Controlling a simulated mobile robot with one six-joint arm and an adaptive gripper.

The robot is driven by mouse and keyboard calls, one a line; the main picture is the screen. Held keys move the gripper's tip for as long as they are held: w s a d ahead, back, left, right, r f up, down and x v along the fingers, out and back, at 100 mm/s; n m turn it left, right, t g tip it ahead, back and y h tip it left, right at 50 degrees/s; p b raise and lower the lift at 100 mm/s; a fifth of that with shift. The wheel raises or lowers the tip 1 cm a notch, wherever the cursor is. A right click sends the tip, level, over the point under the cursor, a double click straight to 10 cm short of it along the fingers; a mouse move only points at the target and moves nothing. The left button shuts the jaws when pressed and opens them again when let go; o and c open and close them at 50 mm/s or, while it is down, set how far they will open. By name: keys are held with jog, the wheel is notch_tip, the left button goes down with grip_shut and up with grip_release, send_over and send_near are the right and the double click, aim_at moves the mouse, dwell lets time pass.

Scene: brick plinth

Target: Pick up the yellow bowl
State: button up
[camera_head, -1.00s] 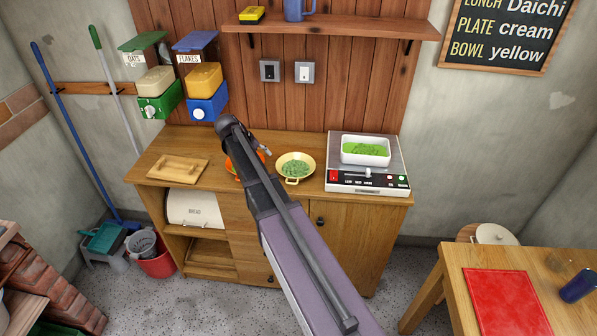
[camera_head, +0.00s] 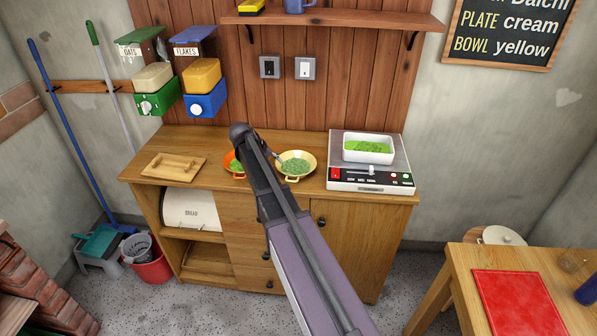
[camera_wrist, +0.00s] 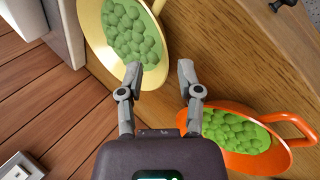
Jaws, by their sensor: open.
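The yellow bowl (camera_head: 311,164) stands on the wooden cabinet top, filled with green, pea-like pieces. In the wrist view the yellow bowl (camera_wrist: 92,22) is at the upper left, partly cut off by the frame edge. My gripper (camera_wrist: 160,68) is open and empty. Its left fingertip overlaps the yellow bowl's near edge in the picture; I cannot tell whether they touch. The right fingertip is over bare wood between the bowls. In the head view my arm hides most of the gripper.
An orange bowl (camera_head: 230,156), also with green pieces, is close on the left; in the wrist view the orange bowl (camera_wrist: 281,153) is by the right finger. A wooden board (camera_head: 172,167) lies left.

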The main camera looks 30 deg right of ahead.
aim_at(281, 170)
dwell(0.4)
jog(key=b+x, duration=0.3)
jog(key=shift+w+a+f, duration=0.1)
jog(key=shift+a+f, duration=0.1)
jog(key=shift+b+x, duration=0.8)
jog(key=shift+x, duration=0.3)
jog(key=shift+r, duration=0.1)
grip_shut()
